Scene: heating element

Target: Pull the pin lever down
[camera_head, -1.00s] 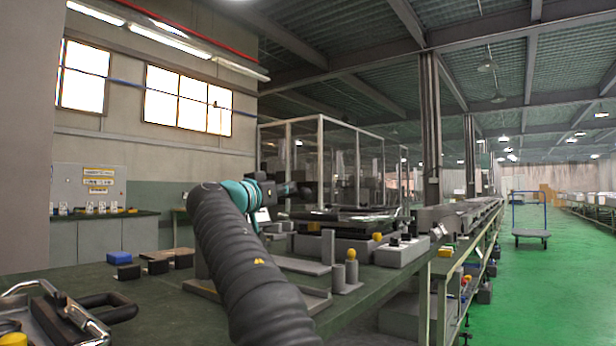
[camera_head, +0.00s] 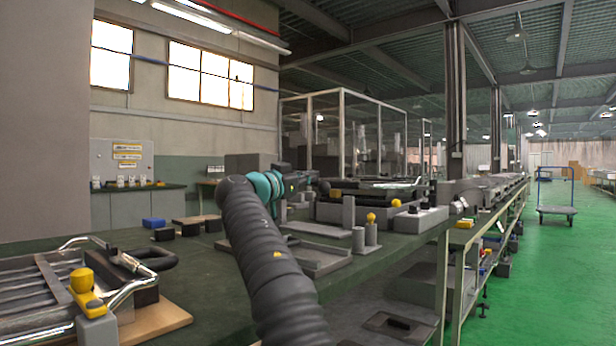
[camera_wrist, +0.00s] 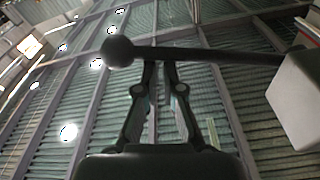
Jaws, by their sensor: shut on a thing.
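The pin lever (camera_wrist: 215,55) is a dark bar with a round ball knob (camera_wrist: 117,51) at its left end in the wrist view. Its right end meets a pale block (camera_wrist: 300,92). My gripper (camera_wrist: 160,62) has its two dark fingers closed together at the bar, right of the knob, and is shut on the lever. The fingertips are partly hidden by the bar. In the head view my arm's dark sleeve and teal joint hide most of the gripper, and the lever cannot be made out clearly there.
A small post with a yellow ball (camera_head: 371,218) stands right of my arm. The green aisle (camera_head: 560,270) at right holds a cart (camera_head: 557,210).

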